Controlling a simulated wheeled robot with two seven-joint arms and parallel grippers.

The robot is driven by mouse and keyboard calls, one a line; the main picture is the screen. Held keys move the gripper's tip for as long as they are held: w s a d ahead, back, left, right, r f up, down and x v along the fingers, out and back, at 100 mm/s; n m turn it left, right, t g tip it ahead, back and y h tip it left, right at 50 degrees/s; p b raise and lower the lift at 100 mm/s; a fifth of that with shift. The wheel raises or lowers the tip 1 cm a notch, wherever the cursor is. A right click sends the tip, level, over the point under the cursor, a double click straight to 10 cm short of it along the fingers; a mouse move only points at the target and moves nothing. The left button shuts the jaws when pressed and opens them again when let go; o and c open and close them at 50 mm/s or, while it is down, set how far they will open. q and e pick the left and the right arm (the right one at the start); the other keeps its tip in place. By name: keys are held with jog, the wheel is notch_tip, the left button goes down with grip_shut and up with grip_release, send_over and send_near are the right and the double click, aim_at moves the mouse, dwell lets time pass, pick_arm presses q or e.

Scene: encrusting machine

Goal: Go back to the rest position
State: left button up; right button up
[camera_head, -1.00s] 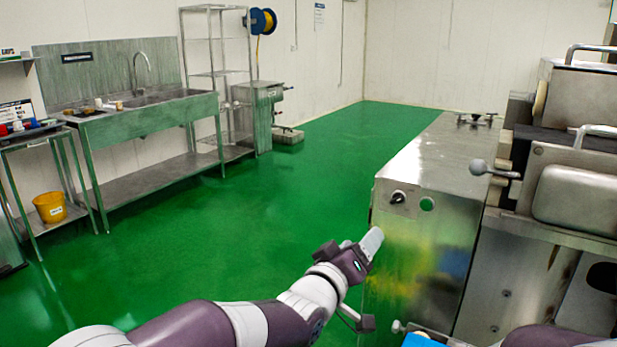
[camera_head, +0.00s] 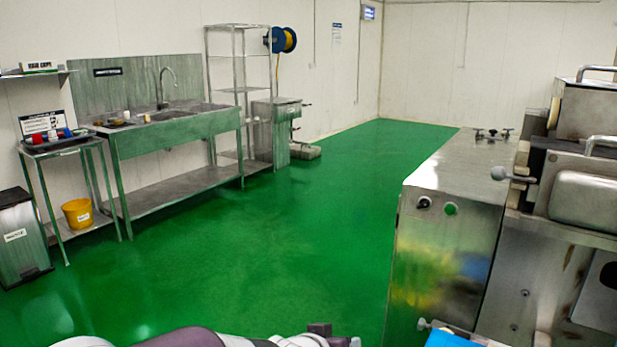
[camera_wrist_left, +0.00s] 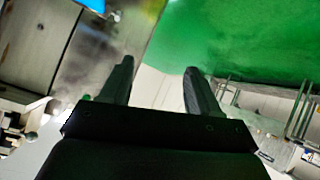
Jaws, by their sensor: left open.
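My left gripper (camera_wrist_left: 158,68) is open and empty in the left wrist view, its two dark fingers apart over the green floor and steel panels. In the head view my left arm lies low along the bottom edge, and only its upper side shows; its fingers cannot be made out there. The steel encrusting machine (camera_head: 445,265) stands to the right of this arm, with a gap of floor between them. Its front has a dark knob (camera_head: 424,202) and a green button (camera_head: 450,208). My right gripper is not in view.
A steel sink bench (camera_head: 180,133) and a side table (camera_head: 62,152) with a yellow bucket (camera_head: 78,213) stand along the left wall, with a bin (camera_head: 22,250) nearby. A blue item (camera_head: 455,340) is at the bottom right. The green floor (camera_head: 260,250) between is clear.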

pick_arm(q)
jog(key=s+a+f+n+g+y, duration=0.1)
jog(key=s+a+f+g+y, duration=0.3)
jog(key=s+a, duration=0.7)
jog(key=s+a+f+n+g+y, duration=0.1)
jog(key=s+a+f+g, duration=0.3)
jog(key=s+a+f, duration=0.55)
notch_tip(320, 180, up, 21)
jog(key=w+a+p, duration=0.1)
jog(key=a+p, duration=0.1)
jog(key=p, duration=1.5)
jog(key=shift+w+a+f, duration=0.15)
jog(key=shift+w+a, duration=0.15)
